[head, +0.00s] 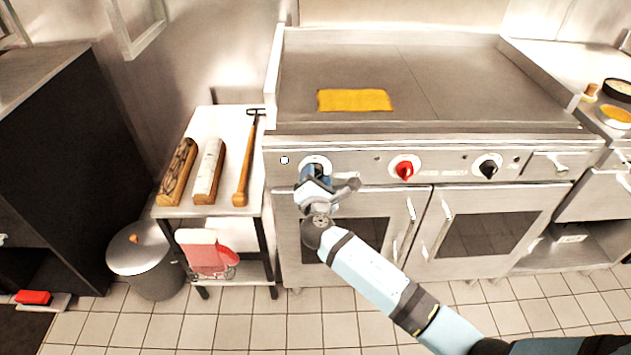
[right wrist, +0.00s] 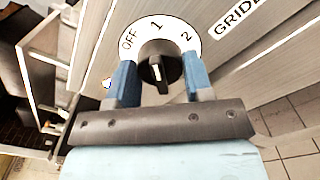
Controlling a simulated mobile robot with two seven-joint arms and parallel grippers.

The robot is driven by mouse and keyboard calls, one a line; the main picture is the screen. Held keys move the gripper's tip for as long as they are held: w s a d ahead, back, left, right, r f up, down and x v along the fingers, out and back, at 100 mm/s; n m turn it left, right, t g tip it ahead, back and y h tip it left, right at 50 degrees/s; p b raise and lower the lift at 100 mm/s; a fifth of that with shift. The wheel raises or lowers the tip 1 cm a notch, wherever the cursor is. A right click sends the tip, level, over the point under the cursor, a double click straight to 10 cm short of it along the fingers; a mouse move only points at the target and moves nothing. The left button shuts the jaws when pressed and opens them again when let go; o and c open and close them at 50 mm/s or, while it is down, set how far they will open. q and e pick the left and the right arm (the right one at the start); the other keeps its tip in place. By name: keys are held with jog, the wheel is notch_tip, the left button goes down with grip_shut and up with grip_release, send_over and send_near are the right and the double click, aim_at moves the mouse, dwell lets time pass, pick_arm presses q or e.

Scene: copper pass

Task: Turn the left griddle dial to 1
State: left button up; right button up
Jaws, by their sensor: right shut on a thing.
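The left griddle dial (right wrist: 154,74) is a dark knob on a round white plate (right wrist: 157,29) marked OFF, 1 and 2. In the right wrist view its grip bar runs roughly in line with the 1, with a pale mark on it. I cannot tell for sure which end is the pointer. My right gripper (right wrist: 161,82) is shut on this dial, one blue finger on each side. In the head view my right gripper (head: 315,178) hides most of the dial on the front of the griddle (head: 440,65). My left gripper is not in view.
A red dial (head: 405,168) and a black dial (head: 487,166) sit farther right on the panel. Oven door handles (head: 410,215) stick out below. A side table (head: 225,125) with a scraper (head: 246,165) and two blocks stands left. A lidded bin (head: 140,255) is on the floor.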

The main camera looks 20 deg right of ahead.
pick_arm(q)
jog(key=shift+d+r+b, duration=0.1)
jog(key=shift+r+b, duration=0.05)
jog(key=shift+b, duration=0.15)
pick_arm(e)
jog(key=shift+m, duration=0.6)
jog(key=o, duration=0.9)
jog(key=shift+o, duration=0.2)
pick_arm(q)
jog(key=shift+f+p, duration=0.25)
jog(key=shift+p, duration=0.1)
pick_arm(e)
jog(key=v, duration=0.7)
jog(key=shift+s, duration=0.3)
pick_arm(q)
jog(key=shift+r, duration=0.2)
pick_arm(e)
jog(key=shift+a, duration=0.1)
